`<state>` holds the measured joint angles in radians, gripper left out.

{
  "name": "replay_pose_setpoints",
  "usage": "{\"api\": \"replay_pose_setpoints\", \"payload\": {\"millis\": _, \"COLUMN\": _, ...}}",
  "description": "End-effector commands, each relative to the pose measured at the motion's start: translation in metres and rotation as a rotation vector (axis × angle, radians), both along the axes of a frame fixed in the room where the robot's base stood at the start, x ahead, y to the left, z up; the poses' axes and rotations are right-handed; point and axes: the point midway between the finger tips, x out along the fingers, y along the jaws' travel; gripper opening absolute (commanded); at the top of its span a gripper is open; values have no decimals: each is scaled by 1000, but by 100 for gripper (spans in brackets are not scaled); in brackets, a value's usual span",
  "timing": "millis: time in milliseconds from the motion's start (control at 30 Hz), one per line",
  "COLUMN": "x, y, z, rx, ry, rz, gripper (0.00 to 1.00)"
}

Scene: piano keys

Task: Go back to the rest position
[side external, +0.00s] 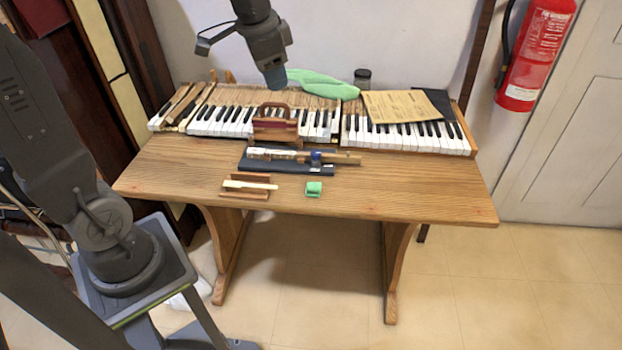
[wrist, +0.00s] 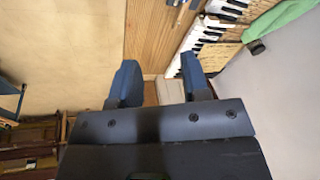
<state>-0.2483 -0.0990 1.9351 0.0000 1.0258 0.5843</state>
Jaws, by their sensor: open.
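My gripper (side external: 276,78) hangs above the back of the piano keyboard (side external: 235,120) in the side external view, clear of the keys. In the wrist view my gripper (wrist: 158,82) shows two blue fingers spread apart, with nothing held between them. The keyboard lies along the back of the wooden table (side external: 440,195). A dark blue block (side external: 315,168) with a wooden key piece (side external: 335,158) on it is at the table's middle. A small wooden tray (side external: 232,192) with a pale stick is in front, beside a small green block (side external: 314,188).
A wooden holder with a handle (side external: 276,128) stands at the keys. A green cloth (side external: 315,84), a dark jar (side external: 362,77) and a paper sheet (side external: 400,106) lie at the back. A red fire extinguisher (side external: 537,50) hangs right. The table's front right is clear.

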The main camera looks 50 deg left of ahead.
Motion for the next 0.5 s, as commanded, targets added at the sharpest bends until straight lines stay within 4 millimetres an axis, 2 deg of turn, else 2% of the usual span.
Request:
{"api": "replay_pose_setpoints", "payload": {"millis": 33, "x": -20, "y": -16, "z": 5, "rx": -10, "ry": -31, "rz": 25, "gripper": 43}}
{"api": "replay_pose_setpoints", "payload": {"millis": 100, "x": -44, "y": -34, "z": 6, "rx": -32, "ry": -69, "rz": 72, "gripper": 43}}
{"api": "replay_pose_setpoints", "payload": {"millis": 300, "x": -111, "y": -72, "z": -5, "rx": -110, "ry": -168, "rz": 196, "gripper": 43}}
{"api": "replay_pose_setpoints", "payload": {"millis": 400, "x": -135, "y": -82, "z": -14, "rx": -148, "ry": -199, "rz": 242, "gripper": 43}}
{"api": "replay_pose_setpoints", "payload": {"millis": 500, "x": -149, "y": -87, "z": -22, "rx": -175, "ry": -220, "rz": 274, "gripper": 43}}
